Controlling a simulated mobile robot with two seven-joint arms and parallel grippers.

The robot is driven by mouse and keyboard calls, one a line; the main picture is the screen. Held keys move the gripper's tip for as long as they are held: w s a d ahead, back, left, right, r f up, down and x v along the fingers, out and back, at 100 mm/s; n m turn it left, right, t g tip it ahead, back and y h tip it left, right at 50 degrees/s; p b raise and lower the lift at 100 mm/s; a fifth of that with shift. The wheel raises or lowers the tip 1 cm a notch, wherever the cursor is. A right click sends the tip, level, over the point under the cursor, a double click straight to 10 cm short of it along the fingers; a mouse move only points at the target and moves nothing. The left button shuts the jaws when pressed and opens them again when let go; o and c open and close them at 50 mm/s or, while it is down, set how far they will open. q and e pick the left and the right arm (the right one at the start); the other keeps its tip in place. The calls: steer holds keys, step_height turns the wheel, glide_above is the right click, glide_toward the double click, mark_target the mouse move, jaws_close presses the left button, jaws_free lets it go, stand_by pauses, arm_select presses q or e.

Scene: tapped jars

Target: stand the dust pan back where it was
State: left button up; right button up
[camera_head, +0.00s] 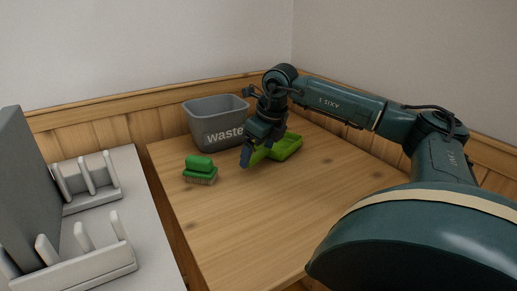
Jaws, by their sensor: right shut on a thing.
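The green dust pan (287,147) is at the far part of the wooden table, right of the waste bin. My right gripper (250,155) points down at its left end and is shut on it. The fingers and wrist hide part of the pan, and I cannot tell whether it touches the table. My left gripper is not in view.
A grey bin marked "waste" (216,121) stands at the table's back left. A green brush (200,169) with brown bristles is in front of it. The wooden table (290,205) is clear in front. A white rack (88,262) stands on the left counter.

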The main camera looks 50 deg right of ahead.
steer(key=shift+f, duration=0.1)
steer(key=o, duration=1.6)
steer(key=p+v, duration=0.5)
steer(key=v, duration=0.3)
stand_by(0.8)
